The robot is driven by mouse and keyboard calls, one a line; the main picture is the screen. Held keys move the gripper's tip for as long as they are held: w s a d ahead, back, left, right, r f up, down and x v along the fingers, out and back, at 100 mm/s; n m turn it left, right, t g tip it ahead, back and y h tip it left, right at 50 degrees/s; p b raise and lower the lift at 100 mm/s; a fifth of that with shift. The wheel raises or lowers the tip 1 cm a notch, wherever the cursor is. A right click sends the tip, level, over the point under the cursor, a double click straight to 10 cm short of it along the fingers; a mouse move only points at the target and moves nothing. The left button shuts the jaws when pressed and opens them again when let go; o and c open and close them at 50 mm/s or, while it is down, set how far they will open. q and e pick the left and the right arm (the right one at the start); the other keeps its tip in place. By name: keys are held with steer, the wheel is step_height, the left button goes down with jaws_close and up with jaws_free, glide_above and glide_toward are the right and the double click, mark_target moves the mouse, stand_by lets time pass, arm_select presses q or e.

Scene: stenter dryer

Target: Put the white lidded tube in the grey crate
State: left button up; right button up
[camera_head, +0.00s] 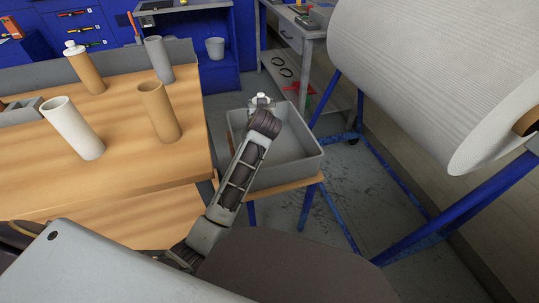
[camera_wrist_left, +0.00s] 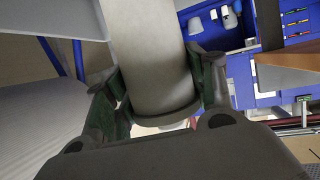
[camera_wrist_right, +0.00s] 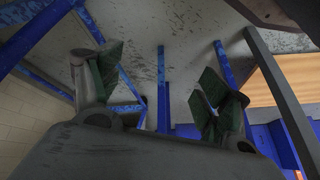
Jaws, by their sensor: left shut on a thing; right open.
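My left gripper (camera_wrist_left: 160,90) is shut on the white lidded tube (camera_wrist_left: 150,50). In the head view a white lid (camera_head: 262,98) shows just past my left wrist, at the crate's far left. The wrist hides the tube's body there. The grey crate (camera_head: 300,163) is open and stands on a small wooden-topped stand; the part I can see inside is empty. The tube is at or over the crate; whether it touches the crate's floor is hidden. My right gripper (camera_wrist_right: 155,85) is open and empty, and out of the head view.
The wooden table (camera_head: 120,170) at left holds an open white tube (camera_head: 73,128), a brown tube (camera_head: 159,112), a grey tube (camera_head: 159,60) and a brown tube with a white lid (camera_head: 85,68). A large fabric roll (camera_head: 430,80) on a blue frame stands at right.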

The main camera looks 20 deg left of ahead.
arm_select(q)
steer(key=a+b, duration=0.1)
steer(key=b, duration=0.1)
steer(key=a+n+y+b, duration=0.1)
steer(key=b, duration=0.2)
steer(key=a+f+g+y+b, duration=0.1)
steer(key=b, duration=0.1)
steer(key=shift+w+a+n, duration=0.35)
steer(key=shift+w+n, duration=0.05)
arm_select(e)
steer(key=shift+n+y, duration=0.3)
steer(key=r, duration=0.1)
steer(key=s+a+r, duration=0.1)
steer(key=a+r, duration=0.1)
steer(key=r, duration=0.1)
steer(key=shift+s, duration=0.25)
steer(key=shift+r, duration=0.1)
arm_select(q)
step_height(320, 180, down, 6)
steer(key=b, duration=0.3)
steer(key=shift+f, duration=0.15)
arm_select(e)
steer(key=shift+t+y, duration=0.4)
steer(key=f, duration=0.2)
steer(key=a+f, duration=0.1)
steer(key=f, duration=0.2)
steer(key=shift+w+a, duration=0.1)
steer(key=shift+w, duration=0.05)
